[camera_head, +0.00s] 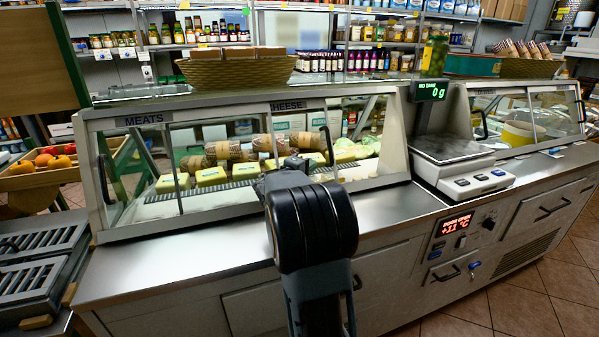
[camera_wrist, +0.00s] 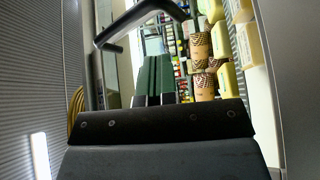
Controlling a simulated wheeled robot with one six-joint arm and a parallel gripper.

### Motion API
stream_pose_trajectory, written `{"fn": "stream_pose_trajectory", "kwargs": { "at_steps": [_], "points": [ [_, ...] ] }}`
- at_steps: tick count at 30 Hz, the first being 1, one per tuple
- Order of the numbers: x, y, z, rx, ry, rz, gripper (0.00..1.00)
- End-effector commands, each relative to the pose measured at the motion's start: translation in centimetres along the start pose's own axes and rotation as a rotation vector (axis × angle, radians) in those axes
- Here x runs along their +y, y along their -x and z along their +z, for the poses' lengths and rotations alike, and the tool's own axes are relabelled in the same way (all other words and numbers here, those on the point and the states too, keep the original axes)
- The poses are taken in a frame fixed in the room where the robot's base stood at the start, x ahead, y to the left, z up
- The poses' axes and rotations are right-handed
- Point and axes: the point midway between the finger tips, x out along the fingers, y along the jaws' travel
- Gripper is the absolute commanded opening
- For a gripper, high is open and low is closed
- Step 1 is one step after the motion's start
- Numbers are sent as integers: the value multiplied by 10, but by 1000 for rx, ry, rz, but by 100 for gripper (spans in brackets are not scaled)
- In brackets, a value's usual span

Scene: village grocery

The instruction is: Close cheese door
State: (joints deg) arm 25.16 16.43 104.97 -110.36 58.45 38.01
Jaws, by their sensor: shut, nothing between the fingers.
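The glass-fronted counter case (camera_head: 240,200) has a "CHEESE" label (camera_head: 287,105) above its right part. A black upright door handle (camera_head: 330,148) stands below and right of that label. How far the cheese door stands open is hard to tell through the clear glass. In the wrist view a dark bar handle (camera_wrist: 145,20) crosses the top left, close to my gripper. My gripper (camera_wrist: 157,72) is shut and empty, its fingers pointing into the case front. I cannot tell whether it touches the handle or door.
Yellow cheese blocks (camera_head: 211,176) and wrapped sausages (camera_head: 240,150) lie inside the case. The "MEATS" side has its own black handle (camera_head: 103,180). A scale (camera_head: 460,165) stands at the right. The steel ledge (camera_head: 185,245) in front is clear. A wicker basket (camera_head: 237,70) sits on top.

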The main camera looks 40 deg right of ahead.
Motion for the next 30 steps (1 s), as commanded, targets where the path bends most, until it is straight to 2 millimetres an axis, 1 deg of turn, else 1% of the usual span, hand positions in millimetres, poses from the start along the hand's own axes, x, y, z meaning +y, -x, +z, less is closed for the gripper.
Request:
{"fn": "stream_pose_trajectory", "kwargs": {
  "at_steps": [1,6,12,23,24,30],
  "points": [
    [0,-8,4,-5,-1,0,0],
    [0,-21,19,-3,1,-1,0],
    [0,-29,27,-2,0,-1,0],
    [0,-30,29,0,0,-1,0],
    [0,-27,28,0,0,0,0],
    [-3,-33,27,13,-1,1,0]
  ]
}}
